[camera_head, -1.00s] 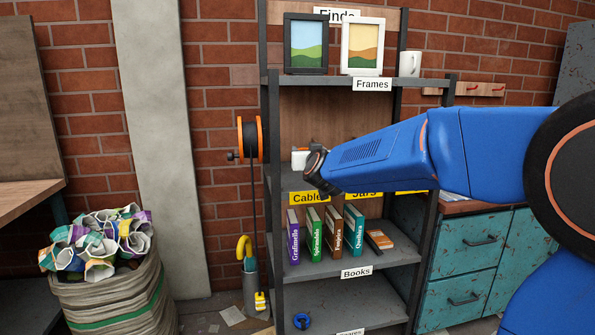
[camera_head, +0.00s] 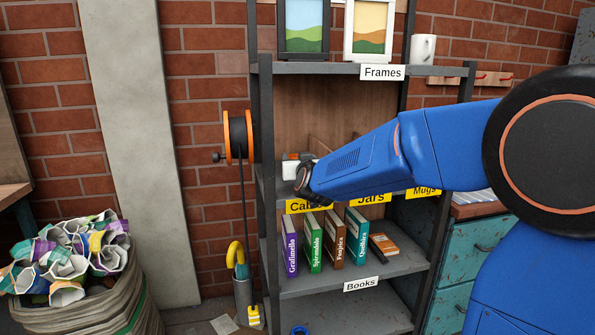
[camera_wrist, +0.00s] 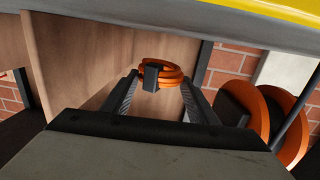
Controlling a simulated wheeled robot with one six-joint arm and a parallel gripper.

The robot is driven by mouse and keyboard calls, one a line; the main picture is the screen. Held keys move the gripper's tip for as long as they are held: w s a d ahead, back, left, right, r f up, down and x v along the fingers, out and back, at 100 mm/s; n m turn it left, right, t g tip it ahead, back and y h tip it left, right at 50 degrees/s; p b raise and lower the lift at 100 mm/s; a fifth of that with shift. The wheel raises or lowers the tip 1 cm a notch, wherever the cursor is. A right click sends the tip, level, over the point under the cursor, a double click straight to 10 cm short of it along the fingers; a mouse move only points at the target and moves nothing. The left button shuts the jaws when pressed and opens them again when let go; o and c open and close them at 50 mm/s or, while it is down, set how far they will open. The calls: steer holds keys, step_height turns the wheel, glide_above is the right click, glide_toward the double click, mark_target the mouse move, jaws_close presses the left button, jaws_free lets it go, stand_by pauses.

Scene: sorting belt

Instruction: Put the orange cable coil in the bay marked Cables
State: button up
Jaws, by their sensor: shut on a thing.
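The orange cable coil (camera_wrist: 172,70), with a black tie around it, is held between the fingertips of my gripper (camera_wrist: 162,78) in the wrist view. In the head view my gripper (camera_head: 303,183) is at the shelf level above the yellow Cables label (camera_head: 303,206), and the arm hides part of that label. The coil cannot be made out there. The Cables bay (camera_head: 264,182) is at the left end of this shelf, beside the Jars label (camera_head: 370,198). A white item with an orange part (camera_head: 290,165) shows behind my gripper; I cannot tell what it is.
A black and orange reel (camera_head: 238,137) hangs on the left outside of the rack, beside the upright (camera_head: 265,110). Several books (camera_head: 312,245) stand on the shelf below. Picture frames (camera_head: 375,28) and a white mug (camera_head: 422,48) are above. A wooden divider (camera_wrist: 45,60) shows in the wrist view.

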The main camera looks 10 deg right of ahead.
steer(key=shift+f, duration=1.95)
steer(key=shift+f, duration=0.1)
steer(key=o, duration=1.1)
steer(key=shift+o, duration=0.2)
steer(key=shift+s+r, duration=0.2)
steer(key=shift+s, duration=0.4)
steer(key=s, duration=1)
steer(key=shift+s+a+r, duration=0.2)
steer(key=shift+s+a, duration=0.15)
steer(key=shift+s, duration=0.05)
